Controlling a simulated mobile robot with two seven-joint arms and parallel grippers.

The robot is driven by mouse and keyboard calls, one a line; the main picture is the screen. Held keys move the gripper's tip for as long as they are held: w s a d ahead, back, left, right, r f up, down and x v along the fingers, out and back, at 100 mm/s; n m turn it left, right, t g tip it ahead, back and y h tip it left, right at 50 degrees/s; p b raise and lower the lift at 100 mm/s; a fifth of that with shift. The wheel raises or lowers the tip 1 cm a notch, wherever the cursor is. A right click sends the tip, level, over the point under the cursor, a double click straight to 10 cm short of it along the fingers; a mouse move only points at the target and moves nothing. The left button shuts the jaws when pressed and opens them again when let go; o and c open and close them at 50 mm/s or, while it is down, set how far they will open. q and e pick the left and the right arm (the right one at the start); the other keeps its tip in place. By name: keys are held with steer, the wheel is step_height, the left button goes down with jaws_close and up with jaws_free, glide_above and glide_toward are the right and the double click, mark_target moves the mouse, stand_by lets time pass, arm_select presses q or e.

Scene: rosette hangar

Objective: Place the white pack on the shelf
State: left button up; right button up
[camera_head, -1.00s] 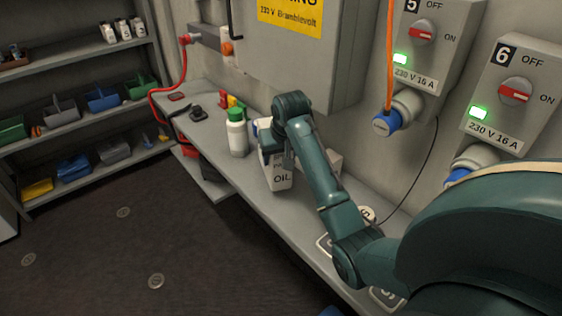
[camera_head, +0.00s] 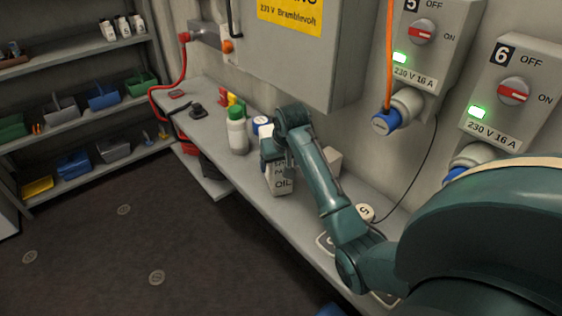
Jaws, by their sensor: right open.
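A white pack (camera_head: 279,185) with dark lettering, "OIL" readable, stands upright on the grey bench. My right gripper (camera_head: 274,152) is open at the top of the pack and covers its upper part. I cannot tell whether the fingers touch it or straddle it. A grey shelf unit (camera_head: 75,136) stands against the wall at the left, holding bins and small white containers. My left gripper is not in view.
A pale box (camera_head: 331,160) sits to the right. A grey cabinet (camera_head: 300,60) overhangs the bench. The dark floor (camera_head: 100,230) is clear.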

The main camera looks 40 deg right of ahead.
steer(key=shift+r, duration=0.15)
steer(key=v, duration=1.2)
stand_by(0.3)
steer(key=s+a+f+n+y, duration=0.1)
steer(key=s+a+f+n, duration=0.1)
steer(key=s+a+f, duration=0.45)
steer(key=s+a+f+n, duration=0.2)
steer(key=s+a+f, duration=0.2)
steer(key=s+f, duration=0.55)
steer(key=s+a+n, duration=0.2)
steer(key=s+a, duration=0.2)
steer(key=s, duration=0.6)
steer(key=w+a+f+t+y, duration=0.1)
steer(key=w+a+f+t, duration=0.1)
steer(key=f, duration=0.3)
steer(key=w+a+f+t+y, duration=0.2)
steer(key=w+a+f+t, duration=0.1)
steer(key=f, duration=0.3)
steer(key=shift+t, duration=0.3)
